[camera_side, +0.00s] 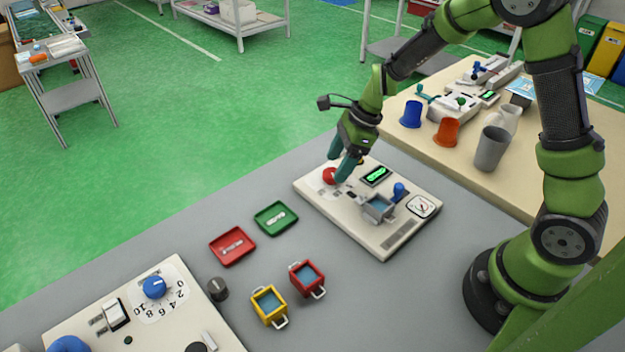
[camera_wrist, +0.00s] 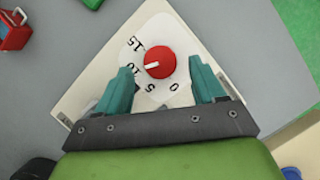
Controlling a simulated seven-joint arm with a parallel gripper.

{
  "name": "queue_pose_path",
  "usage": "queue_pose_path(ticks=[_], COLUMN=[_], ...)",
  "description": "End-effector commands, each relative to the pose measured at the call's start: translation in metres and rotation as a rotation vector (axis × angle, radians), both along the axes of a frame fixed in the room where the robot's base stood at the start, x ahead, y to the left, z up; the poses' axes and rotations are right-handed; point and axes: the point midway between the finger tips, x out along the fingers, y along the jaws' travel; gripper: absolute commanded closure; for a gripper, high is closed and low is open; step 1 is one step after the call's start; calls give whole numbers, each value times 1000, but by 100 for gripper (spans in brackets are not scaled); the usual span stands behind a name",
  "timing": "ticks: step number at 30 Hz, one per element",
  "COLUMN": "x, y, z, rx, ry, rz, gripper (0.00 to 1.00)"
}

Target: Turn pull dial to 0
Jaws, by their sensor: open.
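A red round dial (camera_wrist: 160,62) sits on a white scale plate marked 0, 5, 10 and 15 in the wrist view. Its white pointer line points left, roughly toward the 10. In the side view the red dial (camera_side: 329,176) is at the upper left of a cream panel (camera_side: 378,240). My gripper (camera_side: 340,170) is over that corner, pointing down close to the dial. In the wrist view its two teal fingers (camera_wrist: 160,80) are apart, one on each side of the dial and slightly below it. I cannot tell whether either finger touches it.
The panel also bears a green display (camera_side: 376,176), a grey bin (camera_side: 378,208), a blue knob (camera_side: 399,190) and a gauge (camera_side: 422,207). Green (camera_side: 276,218) and red (camera_side: 232,246) trays lie left. Another panel has a blue dial (camera_side: 154,287). Cups stand on the wooden table behind.

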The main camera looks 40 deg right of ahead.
Motion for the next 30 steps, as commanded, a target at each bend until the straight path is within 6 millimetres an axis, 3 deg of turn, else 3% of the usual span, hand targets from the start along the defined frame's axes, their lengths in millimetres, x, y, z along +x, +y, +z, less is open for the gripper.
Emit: queue_pose_path(ticks=[6, 16, 26, 30], x=[5, 5, 5, 5], y=[7, 7, 7, 7], z=[-19, -20, -20, -20], rx=[0, 0, 0, 0], ry=[0, -2, -2, -2], rz=[0, 1, 1, 4], gripper=[31, 33, 83, 87])
